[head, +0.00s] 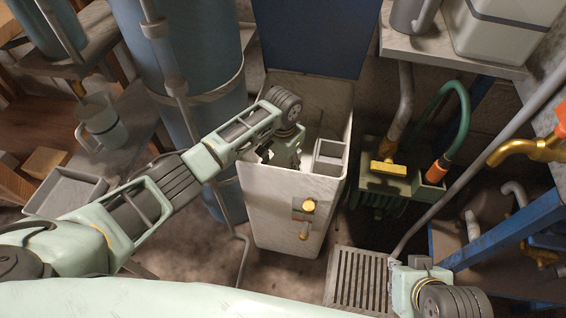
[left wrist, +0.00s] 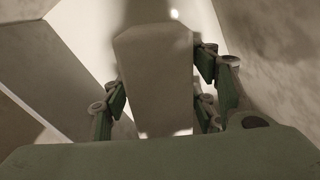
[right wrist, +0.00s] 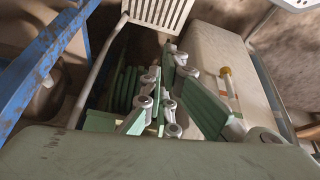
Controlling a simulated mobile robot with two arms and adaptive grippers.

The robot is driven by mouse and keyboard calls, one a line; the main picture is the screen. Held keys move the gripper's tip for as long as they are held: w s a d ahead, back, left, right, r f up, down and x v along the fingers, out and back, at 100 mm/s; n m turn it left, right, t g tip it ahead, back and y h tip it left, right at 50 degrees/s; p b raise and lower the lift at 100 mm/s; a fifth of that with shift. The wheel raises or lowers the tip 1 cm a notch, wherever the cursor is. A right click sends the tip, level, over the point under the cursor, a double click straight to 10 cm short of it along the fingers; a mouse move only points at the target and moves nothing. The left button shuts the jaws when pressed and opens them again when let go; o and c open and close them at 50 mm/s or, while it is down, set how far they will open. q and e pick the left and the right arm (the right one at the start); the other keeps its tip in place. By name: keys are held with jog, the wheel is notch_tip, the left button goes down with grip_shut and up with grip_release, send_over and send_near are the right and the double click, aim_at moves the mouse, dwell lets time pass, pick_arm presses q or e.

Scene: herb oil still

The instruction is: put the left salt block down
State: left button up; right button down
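The left salt block (left wrist: 155,75), a pale grey-beige block, lies between the fingers of my left gripper (left wrist: 160,100) in the left wrist view. The fingers close on its two sides. In the head view my left gripper (head: 287,152) is down inside the mouth of a tall white tank (head: 290,205). The block is mostly hidden there by the gripper and arm. Whether its underside touches anything cannot be seen. My right gripper (right wrist: 160,85) has its fingers together with nothing between them.
A grey square open-topped piece (head: 330,156) stands in the tank, right of my left gripper. A raised blue lid (head: 318,35) is behind it. A green pump (head: 385,180) and a floor grate (head: 358,278) lie to the right. A blue cylinder (head: 190,60) stands left.

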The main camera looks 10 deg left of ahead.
pick_arm(q)
jog(key=shift+o, duration=0.6)
jog(key=shift+r, duration=0.15)
notch_tip(320, 180, up, 4)
jog(key=shift+r+p, duration=0.15)
jog(key=shift+p, duration=0.8)
notch_tip(320, 180, up, 2)
jog(key=shift+r+p, duration=0.1)
jog(key=shift+p, duration=0.25)
notch_tip(320, 180, up, 5)
jog(key=shift+f+p, duration=0.1)
jog(key=shift+p, duration=0.5)
jog(key=shift+r, duration=0.3)
pick_arm(e)
jog(key=shift+s+d+f+g, duration=0.1)
jog(key=shift+s+f+g, duration=0.2)
jog(key=shift+f, duration=0.3)
jog(key=shift+s+d+f+g, duration=0.1)
jog(key=shift+s+f+g, duration=0.15)
jog(key=shift+f, duration=0.35)
jog(key=shift+s+d+f+g, duration=0.1)
jog(key=shift+s+f+g, duration=0.1)
jog(key=shift+f+g, duration=0.3)
jog(key=shift+f, duration=0.1)
